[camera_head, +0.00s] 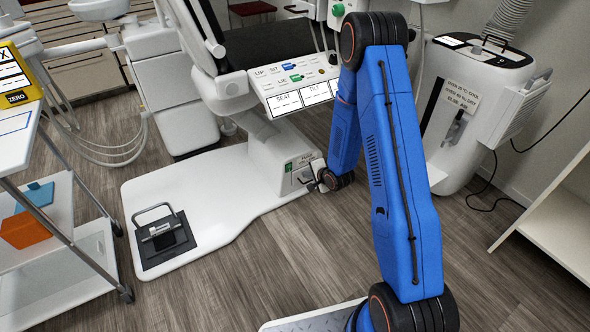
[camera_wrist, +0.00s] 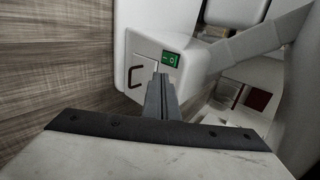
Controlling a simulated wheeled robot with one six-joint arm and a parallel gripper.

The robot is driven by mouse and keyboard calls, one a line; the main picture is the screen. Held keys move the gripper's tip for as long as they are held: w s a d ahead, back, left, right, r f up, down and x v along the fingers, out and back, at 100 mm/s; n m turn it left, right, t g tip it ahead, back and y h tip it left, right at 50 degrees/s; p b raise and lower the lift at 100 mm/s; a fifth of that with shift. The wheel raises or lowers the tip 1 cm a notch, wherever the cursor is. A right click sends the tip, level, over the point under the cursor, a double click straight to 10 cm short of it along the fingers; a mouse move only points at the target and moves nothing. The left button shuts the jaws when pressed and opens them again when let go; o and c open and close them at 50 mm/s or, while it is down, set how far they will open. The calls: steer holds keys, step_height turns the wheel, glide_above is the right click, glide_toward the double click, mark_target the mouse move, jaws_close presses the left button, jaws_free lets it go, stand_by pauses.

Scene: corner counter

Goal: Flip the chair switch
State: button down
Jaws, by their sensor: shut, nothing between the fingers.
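The chair switch (camera_wrist: 171,60) is a small green rocker with white marks, set in the white box (camera_wrist: 128,45) at the chair's base. In the head view the switch (camera_head: 289,167) is a small green patch on the base box, left of my gripper (camera_head: 312,182). In the wrist view my gripper (camera_wrist: 161,77) is shut and empty, its fingertips pointing at the box face just below and left of the switch. I cannot tell whether the tips touch the box. Which way the rocker is tipped is too small to tell.
A dark red handle (camera_wrist: 137,90) is on the box left of my fingers. The chair's control panel (camera_head: 300,90) hangs above the base. A foot pedal (camera_head: 161,235) stands on the white base plate (camera_head: 215,185). A white machine (camera_head: 465,110) stands at right.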

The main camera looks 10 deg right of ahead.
mark_target(290, 166)
steer(key=shift+w+a+r+x, duration=0.1)
steer(key=shift+w+r+x, duration=0.2)
steer(key=shift+x, duration=1.8)
steer(key=shift+w+a+r+x, duration=0.1)
steer(key=shift+w+r+x, duration=0.25)
steer(key=shift+x, duration=1.8)
steer(key=shift+w+a+r+x, duration=0.15)
steer(key=shift+r+x, duration=0.25)
steer(key=shift+x, duration=1.7)
steer(key=shift+d, duration=0.1)
steer(key=shift+w+r, duration=0.15)
steer(key=shift+w, duration=0.25)
steer(key=shift+r, duration=0.1)
steer(key=shift+r, duration=0.7)
